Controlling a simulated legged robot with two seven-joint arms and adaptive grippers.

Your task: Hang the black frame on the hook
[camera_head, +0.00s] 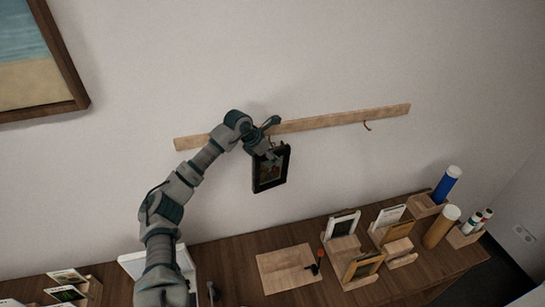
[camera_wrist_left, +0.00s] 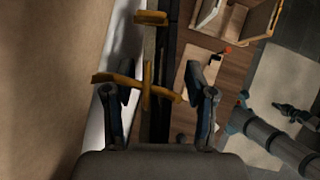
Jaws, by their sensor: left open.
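The black frame (camera_head: 271,168), with a dark picture, is upright against the wall, just below the wooden rail (camera_head: 320,121). In the left wrist view the frame (camera_wrist_left: 162,110) is a dark edge-on strip. My left gripper (camera_head: 268,140) is at the frame's top edge; its fingers are open in the left wrist view, either side of a brass hook (camera_wrist_left: 147,95). The gripper partly covers the frame's top, so I cannot tell whether the frame bears on the hook. Another hook (camera_head: 367,126) on the rail's right part is bare. A grey-teal limb of mine shows at the left wrist view's right; its end is unclear.
The wooden desk (camera_head: 235,262) below holds a light board (camera_head: 287,268), several small frames in wooden stands, a blue tube (camera_head: 447,184) and a tan tube (camera_head: 441,227). A large framed picture (camera_head: 38,62) hangs upper left. The wall around the rail's right part is clear.

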